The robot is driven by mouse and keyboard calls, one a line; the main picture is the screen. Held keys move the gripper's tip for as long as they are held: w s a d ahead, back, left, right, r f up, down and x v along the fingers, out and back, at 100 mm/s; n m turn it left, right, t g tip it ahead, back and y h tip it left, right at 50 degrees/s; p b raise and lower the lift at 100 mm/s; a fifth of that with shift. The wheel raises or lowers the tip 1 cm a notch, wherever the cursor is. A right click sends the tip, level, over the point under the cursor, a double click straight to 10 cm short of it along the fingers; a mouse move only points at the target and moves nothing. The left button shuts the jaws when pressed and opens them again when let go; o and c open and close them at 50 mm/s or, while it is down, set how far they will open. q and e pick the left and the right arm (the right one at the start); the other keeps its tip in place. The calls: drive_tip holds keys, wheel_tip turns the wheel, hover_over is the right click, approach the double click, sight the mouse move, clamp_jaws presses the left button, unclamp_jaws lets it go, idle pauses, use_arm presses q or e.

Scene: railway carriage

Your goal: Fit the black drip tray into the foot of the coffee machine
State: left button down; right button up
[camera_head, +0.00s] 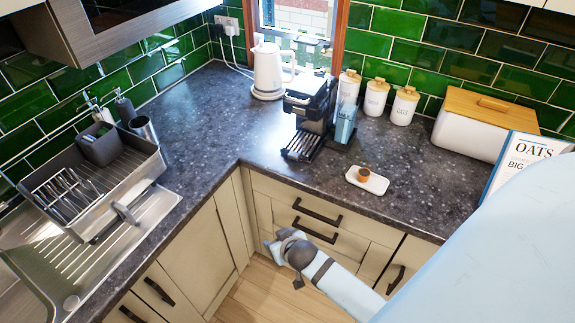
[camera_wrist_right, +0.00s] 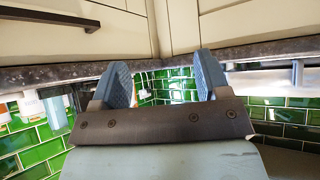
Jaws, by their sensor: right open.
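The black coffee machine (camera_head: 318,100) stands on the dark worktop in front of the window, in the head view. The black slatted drip tray (camera_head: 300,147) is low at its front left. I cannot tell whether it is seated in the foot or only lies against it. My right gripper (camera_head: 271,245) hangs in front of the drawers, below the worktop edge and apart from the tray. In the right wrist view its two blue fingers (camera_wrist_right: 167,80) are spread with nothing between them. Neither machine nor tray can be made out there. My left gripper is not in view.
A blue carton (camera_head: 345,124) stands close to the machine's right, near white canisters (camera_head: 376,98). A white kettle (camera_head: 268,72) is behind left. A small white dish (camera_head: 367,181) with a brown item lies front right. The worktop left of the machine is clear.

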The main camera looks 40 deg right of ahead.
drive_tip(key=s+a+n+y, duration=0.2)
drive_tip(key=s+a, duration=0.1)
drive_tip(key=s, duration=0.3)
drive_tip(key=s+a+r+n+t+y, duration=0.1)
drive_tip(key=s+a+y, duration=0.1)
drive_tip(key=s+a, duration=0.2)
drive_tip(key=s, duration=0.3)
drive_tip(key=shift+a+r+n+t, duration=0.3)
drive_tip(key=shift+n, duration=0.1)
